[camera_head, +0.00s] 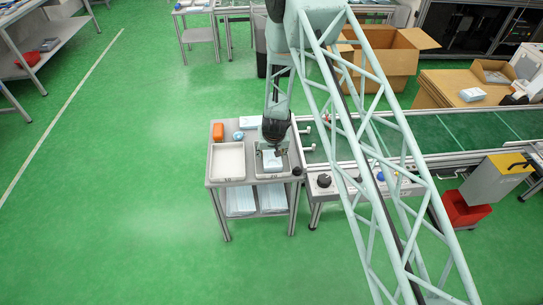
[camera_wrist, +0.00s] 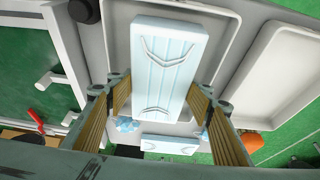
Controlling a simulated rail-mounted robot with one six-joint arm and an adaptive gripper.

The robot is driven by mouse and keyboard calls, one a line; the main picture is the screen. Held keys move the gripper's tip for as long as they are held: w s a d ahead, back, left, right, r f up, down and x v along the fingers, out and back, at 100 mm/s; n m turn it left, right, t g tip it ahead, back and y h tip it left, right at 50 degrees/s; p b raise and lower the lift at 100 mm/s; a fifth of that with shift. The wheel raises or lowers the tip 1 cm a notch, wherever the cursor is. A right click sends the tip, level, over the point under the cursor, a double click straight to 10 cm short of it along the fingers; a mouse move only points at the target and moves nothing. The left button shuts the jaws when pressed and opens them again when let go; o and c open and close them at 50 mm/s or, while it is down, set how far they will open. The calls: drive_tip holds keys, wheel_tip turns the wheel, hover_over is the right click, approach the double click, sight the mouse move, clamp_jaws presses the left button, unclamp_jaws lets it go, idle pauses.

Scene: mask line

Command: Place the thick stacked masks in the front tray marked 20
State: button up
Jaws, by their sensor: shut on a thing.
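A thick stack of light-blue masks (camera_wrist: 168,62) fills the middle of the wrist view, with its straps on top. My gripper (camera_wrist: 160,100) is shut on it, one finger along each side. In the head view the stack (camera_head: 272,160) shows under my gripper (camera_head: 272,146), over the tray marked 20 (camera_head: 259,173), the right of two on the small table. This tray's pale rim (camera_wrist: 234,28) frames the stack in the wrist view. I cannot tell whether the stack touches the tray floor.
The tray marked 10 (camera_head: 228,175) is left of it and looks empty. Behind the trays are an orange item (camera_head: 218,131), a small blue item (camera_head: 238,135) and another light-blue mask stack (camera_head: 250,122). A green conveyor (camera_head: 450,132) stands to the right.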

drive_tip(key=shift+f, duration=0.3)
drive_tip(key=shift+f, duration=0.15)
drive_tip(key=o, duration=0.8)
drive_tip(key=shift+o, duration=0.2)
drive_tip(key=shift+r, duration=0.2)
drive_tip(key=shift+p+v, duration=0.75)
drive_tip(key=shift+v, duration=5.2)
